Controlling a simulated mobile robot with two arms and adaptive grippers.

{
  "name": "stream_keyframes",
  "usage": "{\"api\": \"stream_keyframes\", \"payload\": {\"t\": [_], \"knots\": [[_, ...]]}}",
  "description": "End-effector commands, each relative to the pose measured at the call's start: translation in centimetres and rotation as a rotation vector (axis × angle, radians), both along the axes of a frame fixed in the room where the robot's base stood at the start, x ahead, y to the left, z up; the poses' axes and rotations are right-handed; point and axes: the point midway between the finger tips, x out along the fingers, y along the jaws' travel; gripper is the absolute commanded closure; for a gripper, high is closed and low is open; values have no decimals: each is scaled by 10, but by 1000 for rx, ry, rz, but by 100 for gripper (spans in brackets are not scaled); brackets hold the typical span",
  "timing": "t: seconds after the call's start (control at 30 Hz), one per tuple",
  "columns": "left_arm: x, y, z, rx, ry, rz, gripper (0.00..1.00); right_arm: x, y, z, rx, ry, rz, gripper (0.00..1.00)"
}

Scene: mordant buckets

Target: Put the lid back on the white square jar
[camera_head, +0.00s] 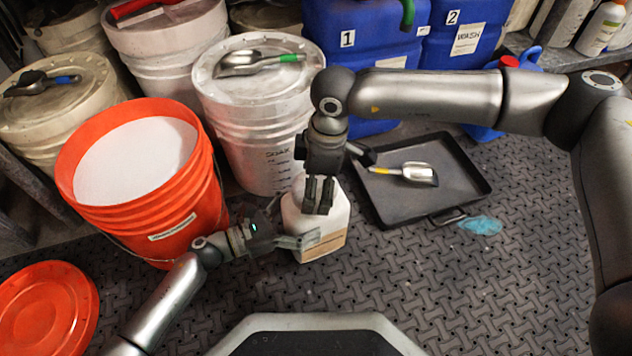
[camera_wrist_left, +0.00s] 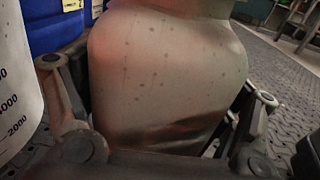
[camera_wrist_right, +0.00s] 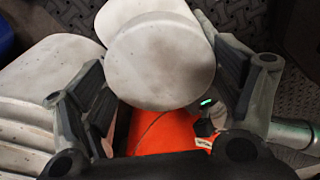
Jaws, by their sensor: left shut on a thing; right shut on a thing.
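The white square jar (camera_head: 335,228) stands on the floor mat in the middle of the head view, with a brown label low on its side. My left gripper (camera_head: 304,240) is shut on its body from the left. In the left wrist view the jar (camera_wrist_left: 165,75) fills the space between the fingers. My right gripper (camera_head: 318,207) points down over the jar top, shut on the round white lid (camera_wrist_right: 160,60). In the right wrist view the lid overlaps the jar (camera_wrist_right: 120,14). The fingers hide the mouth in the head view, so I cannot tell whether the lid is seated.
An orange bucket (camera_head: 198,190) of white powder stands left, its orange lid (camera_head: 45,310) on the floor. A white bucket (camera_head: 262,150) is close behind the jar. A black tray (camera_head: 460,190) with a metal scoop (camera_head: 415,173) lies right. Blue containers (camera_head: 365,20) stand behind.

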Motion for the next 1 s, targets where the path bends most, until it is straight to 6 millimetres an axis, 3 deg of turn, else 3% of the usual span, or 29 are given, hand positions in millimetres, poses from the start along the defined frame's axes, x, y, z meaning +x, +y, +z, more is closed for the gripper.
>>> {"api": "stream_keyframes", "payload": {"t": [0.23,0.27,0.37,0.77,1.0], "knots": [[0,0,-1,2,1,0,81,1,1,1,3,-2,0,24],[0,0,-1,2,1,0,81,1,0,1,3,-3,0,10],[0,0,-1,2,1,0,81,1,0,1,2,-2,0,0],[0,0,-1,2,1,0,81,0,0,3,1,-1,1,0],[0,0,-1,2,1,0,81,1,0,31,2,-3,2,0]]}}
